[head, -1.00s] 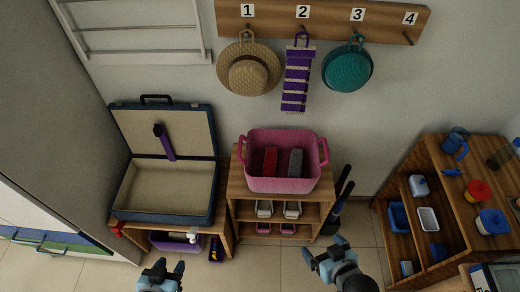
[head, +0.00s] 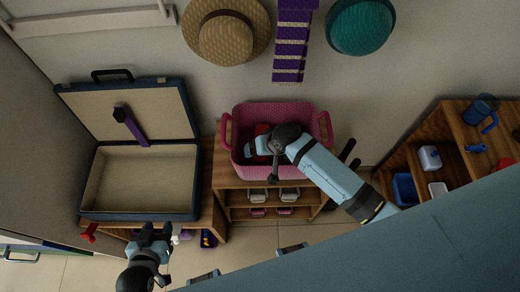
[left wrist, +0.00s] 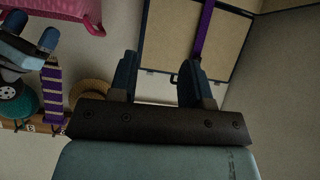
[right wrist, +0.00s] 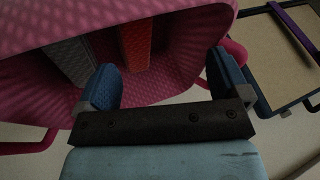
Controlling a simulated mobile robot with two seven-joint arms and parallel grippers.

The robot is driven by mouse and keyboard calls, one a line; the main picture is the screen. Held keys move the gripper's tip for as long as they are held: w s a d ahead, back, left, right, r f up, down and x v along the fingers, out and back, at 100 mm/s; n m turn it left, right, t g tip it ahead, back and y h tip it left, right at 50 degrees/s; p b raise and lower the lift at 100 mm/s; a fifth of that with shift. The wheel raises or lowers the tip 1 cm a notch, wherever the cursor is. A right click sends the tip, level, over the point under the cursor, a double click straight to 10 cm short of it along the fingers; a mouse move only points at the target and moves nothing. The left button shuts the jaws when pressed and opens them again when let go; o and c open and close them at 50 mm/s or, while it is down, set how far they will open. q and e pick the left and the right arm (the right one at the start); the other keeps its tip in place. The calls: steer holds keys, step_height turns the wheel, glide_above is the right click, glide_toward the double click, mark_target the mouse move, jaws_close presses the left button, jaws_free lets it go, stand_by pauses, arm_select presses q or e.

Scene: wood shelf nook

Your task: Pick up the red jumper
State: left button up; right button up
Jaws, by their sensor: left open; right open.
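The red jumper (right wrist: 136,45) is a folded red piece standing inside the pink basket (right wrist: 200,25), beside a grey folded piece (right wrist: 72,60). In the head view only a little of the red jumper (head: 262,129) shows, because my right arm covers most of the basket's inside. My right gripper (right wrist: 165,75) is open and empty at the basket, with the red jumper ahead of its fingers and apart from them. My left gripper (head: 152,232) is open and empty in front of the suitcase; its spread fingers also show in the left wrist view (left wrist: 157,78).
An open suitcase (head: 190,180) with a purple strap (head: 135,127) stands left of the basket. The basket sits on a wooden shelf (head: 222,183) holding shoes. Hats and a purple scarf (head: 290,50) hang above. Another wooden shelf (head: 432,128) stands at the right.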

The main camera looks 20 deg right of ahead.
steer(key=w+b, duration=0.1)
steer(key=w, duration=0.1)
steer(key=w+f+m+g+h+b, duration=0.1)
steer(key=w+d+f+g+b, duration=0.1)
steer(key=w, duration=0.1)
steer(key=shift+w, duration=0.35)
steer(key=w+d+r+m+g+h+b, duration=0.2)
steer(key=w+b, duration=0.1)
steer(key=f, duration=0.8)
steer(key=shift+w, duration=0.2)
steer(key=f, duration=0.1)
steer(key=f+b, duration=0.1)
steer(key=f, duration=0.2)
steer(key=shift+w+a+f, duration=0.15)
steer(key=shift+a+f, duration=0.15)
steer(key=shift+f, duration=0.5)
arm_select(q)
step_height(320, 180, down, 8)
steer(key=w+d, duration=0.1)
steer(key=shift+r, duration=0.2)
steer(key=shift+d, duration=0.1)
arm_select(e)
steer(key=c, duration=1.2)
